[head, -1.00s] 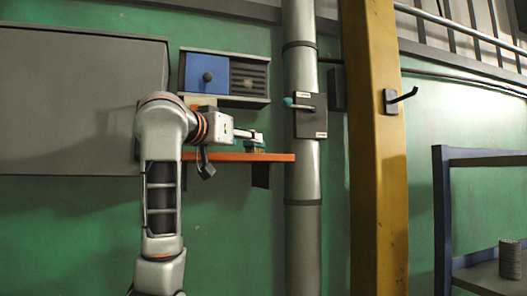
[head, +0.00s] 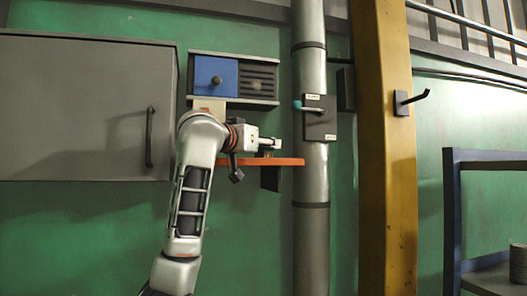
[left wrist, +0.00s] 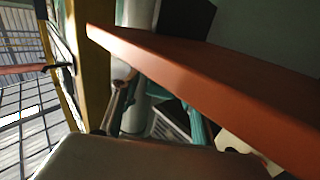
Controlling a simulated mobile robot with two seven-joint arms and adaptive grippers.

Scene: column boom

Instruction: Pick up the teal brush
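My left gripper (head: 270,144) reaches in from the left just above the orange shelf (head: 285,162), near its right end. In the left wrist view, the underside and edge of the shelf (left wrist: 210,85) cross the picture diagonally. The teal brush (left wrist: 198,122) shows there against the shelf, between my spread fingers, partly hidden by the gripper body. The left gripper looks open; I cannot tell whether a finger touches the brush. In the head view the brush is mostly hidden behind the gripper. My right gripper is not in view.
A grey pole (head: 312,230) with a teal-tipped lever box (head: 320,118) stands just right of the shelf. A blue-doored vented box (head: 216,76) hangs above. A grey cabinet (head: 80,105) is at left. A yellow column (head: 386,200) with a hook stands farther right.

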